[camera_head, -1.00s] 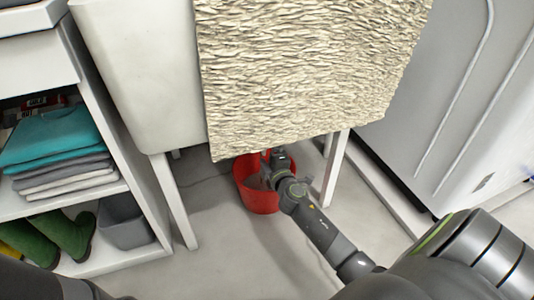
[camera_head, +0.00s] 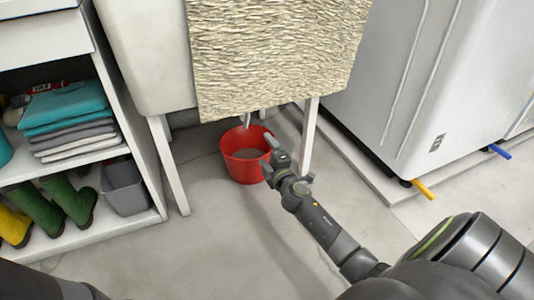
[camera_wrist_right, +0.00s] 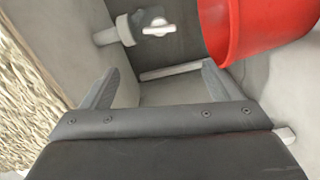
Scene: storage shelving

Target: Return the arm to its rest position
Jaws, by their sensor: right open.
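My right gripper (camera_head: 258,150) reaches in from the lower right in the head view, near the right side of a red bucket (camera_head: 236,168). In the right wrist view its two fingers (camera_wrist_right: 160,85) are spread apart with nothing between them. The red bucket also shows at the upper right of that view (camera_wrist_right: 255,28), beyond the right finger. The bucket stands upright on the floor under the white sink. My left gripper is not in view; only a dark part of my left arm shows at the lower left.
A cream textured mat (camera_head: 270,55) hangs over the sink front (camera_head: 150,60). At left, a white shelf holds folded towels (camera_head: 65,110), green boots (camera_head: 65,200) and a grey bin (camera_head: 124,188). A white appliance (camera_head: 400,80) stands at right. A pipe with a valve (camera_wrist_right: 140,27) shows. Floor in front is clear.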

